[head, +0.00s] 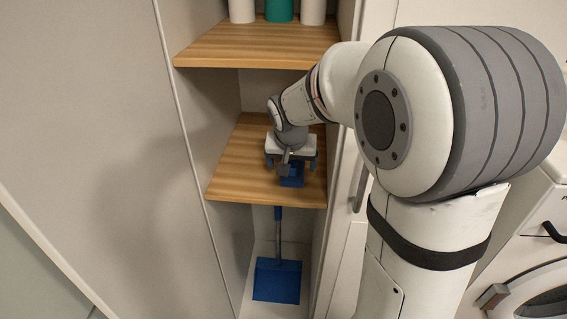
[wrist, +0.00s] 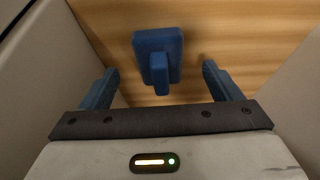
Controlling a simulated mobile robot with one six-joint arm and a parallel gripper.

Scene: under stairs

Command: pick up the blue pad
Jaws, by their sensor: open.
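The blue pad (head: 291,176) lies on the middle wooden shelf (head: 240,165), near its front right part. In the wrist view the blue pad (wrist: 158,52) shows as a blue block with a narrower raised part on top. My gripper (head: 290,163) is over that shelf, right at the pad, and partly hides it in the head view. In the wrist view my gripper (wrist: 160,88) is open, with one blue finger to each side of the pad's raised part. Neither finger appears to touch it.
An upper shelf (head: 255,45) holds white and green containers (head: 279,10) above my arm. A blue dustpan (head: 277,280) with a long handle stands below the middle shelf. Cabinet walls (head: 180,120) close in on both sides. A washing machine (head: 535,250) stands at the right.

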